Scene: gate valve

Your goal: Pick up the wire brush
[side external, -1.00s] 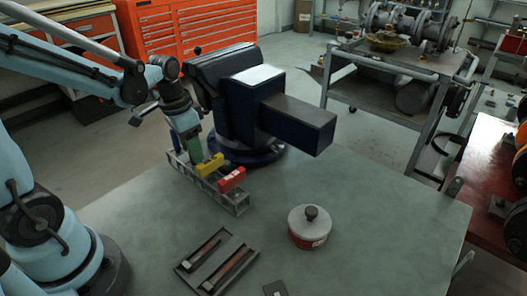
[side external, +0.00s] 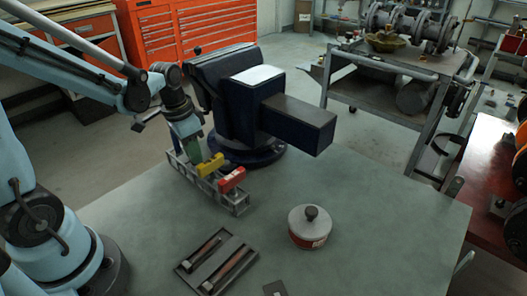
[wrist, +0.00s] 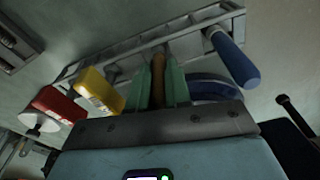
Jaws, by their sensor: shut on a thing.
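A grey metal rack (side external: 238,204) stands on the bench and holds upright-handled tools. My gripper (side external: 192,152) is at the rack's far end. In the wrist view, the green fingers of my gripper (wrist: 159,82) are closed on both sides of a slim brown handle, which looks like the wire brush (wrist: 158,92). The handle still lines up with the rack, and the brush's lower part is hidden. In the side view the fingers hide the brush.
A yellow handle (side external: 210,165) and a red handle (side external: 232,180) sit in the rack beside my gripper. A blue handle (wrist: 232,60) is on its other side. A dark vise (side external: 240,105) stands close behind. A lidded tin (side external: 310,228) and a tray (side external: 216,262) lie nearer.

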